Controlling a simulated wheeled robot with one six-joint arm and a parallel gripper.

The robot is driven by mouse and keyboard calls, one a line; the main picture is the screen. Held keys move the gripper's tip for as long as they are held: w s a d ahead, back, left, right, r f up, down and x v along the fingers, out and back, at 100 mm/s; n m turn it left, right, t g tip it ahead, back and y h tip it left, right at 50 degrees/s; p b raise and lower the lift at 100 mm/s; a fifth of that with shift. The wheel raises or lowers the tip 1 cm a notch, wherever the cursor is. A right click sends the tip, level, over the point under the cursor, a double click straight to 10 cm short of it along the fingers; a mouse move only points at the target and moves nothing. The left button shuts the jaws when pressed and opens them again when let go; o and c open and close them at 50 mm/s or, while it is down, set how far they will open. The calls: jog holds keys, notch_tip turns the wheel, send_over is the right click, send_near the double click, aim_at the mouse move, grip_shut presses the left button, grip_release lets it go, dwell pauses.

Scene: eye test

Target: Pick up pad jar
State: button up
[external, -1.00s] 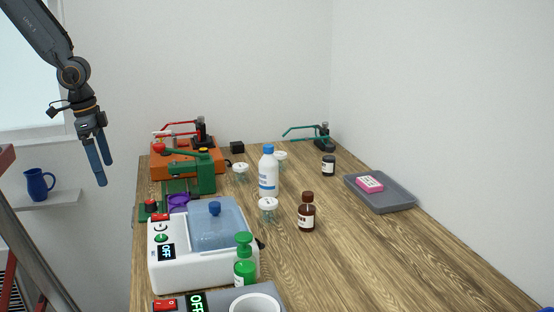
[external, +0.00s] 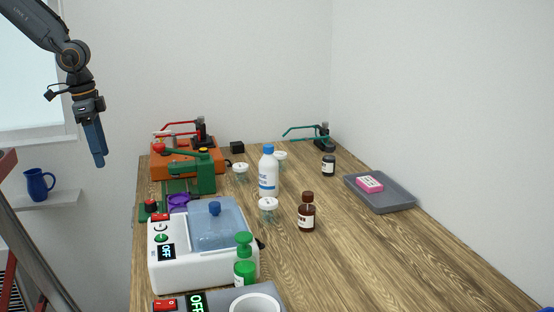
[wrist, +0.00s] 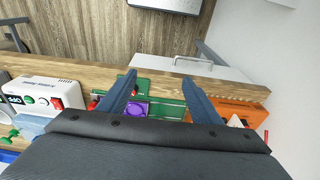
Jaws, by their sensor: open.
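Small clear jars with white lids stand on the wooden table in the external view: one at the front (external: 268,210), one behind left (external: 240,172) and one at the back (external: 281,158). I cannot tell which is the pad jar. My gripper (external: 100,164) hangs in the air left of the table, well apart from all jars, its fingers overlapping in this view. In the wrist view my gripper (wrist: 159,79) has its two blue fingers spread with nothing held between them. No jar can be made out in the wrist view.
A blue-capped white bottle (external: 268,176) and a brown bottle (external: 307,214) stand near the front jar. A white machine (external: 170,275), a green device (external: 195,172) and an orange box (external: 185,170) line the left side. A grey tray (external: 395,200) lies right.

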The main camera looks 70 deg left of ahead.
notch_tip(320, 180, up, 6)
jog(key=m+y+b, duration=0.1)
jog(key=m+b, duration=0.8)
jog(key=m, duration=1.8)
send_over(268, 201)
jog(key=d, duration=0.1)
jog(key=f, duration=1.1)
jog(key=shift+s+f, duration=0.1)
jog(key=shift+s, duration=0.15)
jog(key=shift+w+a+f+p, duration=0.15)
jog(key=shift+f+p, duration=0.25)
jog(key=shift+f, duration=0.85)
jog(key=shift+w+a+f+p, duration=0.1)
jog(key=shift+a+f+p, duration=0.2)
jog(key=shift+f, duration=0.95)
jog(key=shift+w+a+f+p, duration=0.1)
jog(key=shift+f+p, duration=0.35)
jog(key=shift+f, duration=0.8)
